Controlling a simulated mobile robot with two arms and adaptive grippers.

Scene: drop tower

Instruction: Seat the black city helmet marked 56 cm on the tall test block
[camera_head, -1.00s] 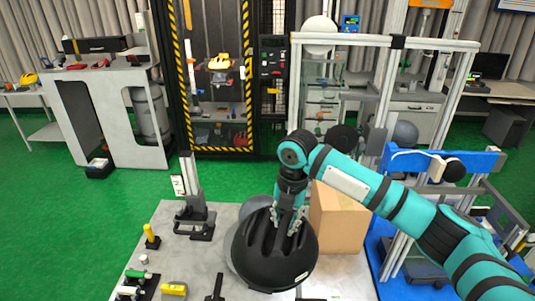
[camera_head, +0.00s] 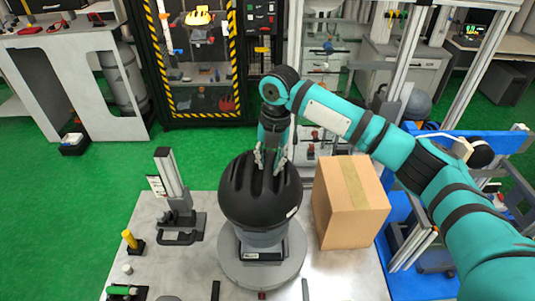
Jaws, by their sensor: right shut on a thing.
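The black helmet (camera_head: 250,205) is in the middle of the head view, with a small pale label on its lower right rim. My right gripper (camera_head: 270,165) points down from above and is shut on the helmet's ribbed top. A grey test block (camera_head: 262,238) shows below the helmet's front rim, standing on a round grey base (camera_head: 290,262) with a dark name plate. The helmet covers the block's top, and I cannot tell whether it bears fully on it. The size mark is not readable. My left gripper is not in view.
A cardboard box (camera_head: 350,200) stands close to the right of the helmet. A grey upright stand (camera_head: 172,190) is at the left on the pale table (camera_head: 180,265). A yellow-topped tool (camera_head: 130,240) is at the far left. A blue frame (camera_head: 400,240) borders the right side.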

